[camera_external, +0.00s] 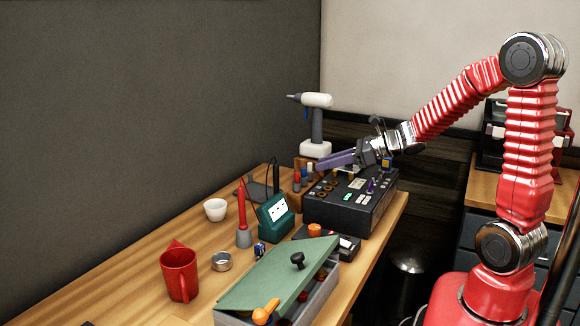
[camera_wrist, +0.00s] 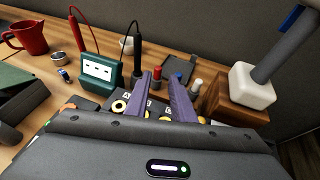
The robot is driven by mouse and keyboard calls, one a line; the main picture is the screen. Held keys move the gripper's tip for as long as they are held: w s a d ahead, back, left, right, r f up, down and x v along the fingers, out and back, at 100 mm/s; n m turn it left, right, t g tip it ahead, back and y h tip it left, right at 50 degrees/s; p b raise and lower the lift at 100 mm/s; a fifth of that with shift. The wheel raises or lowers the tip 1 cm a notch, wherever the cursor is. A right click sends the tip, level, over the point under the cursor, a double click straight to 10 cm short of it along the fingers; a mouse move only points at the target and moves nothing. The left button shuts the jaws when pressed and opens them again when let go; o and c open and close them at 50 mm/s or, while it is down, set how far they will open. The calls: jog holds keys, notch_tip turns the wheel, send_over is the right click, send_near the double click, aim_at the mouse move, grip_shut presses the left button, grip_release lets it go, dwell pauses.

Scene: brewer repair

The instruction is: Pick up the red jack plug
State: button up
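A teal meter (camera_external: 275,216) with red and black probes stands left of the box. A power driver on a white base (camera_external: 315,149) stands behind on a wooden block. A red jug (camera_external: 179,274), a white cup (camera_external: 215,209) and a green-lidded case (camera_external: 280,273) stand nearer. Table between jug and cup is clear.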

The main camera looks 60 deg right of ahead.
aim_at(297, 174)
jog(key=shift+x, duration=4.25)
jog(key=shift+f, duration=0.1)
jog(key=x, duration=0.5)
jog(key=shift+a+f, duration=0.1)
jog(key=shift+f, duration=0.1)
jog(key=shift+c, duration=0.2)
grip_shut()
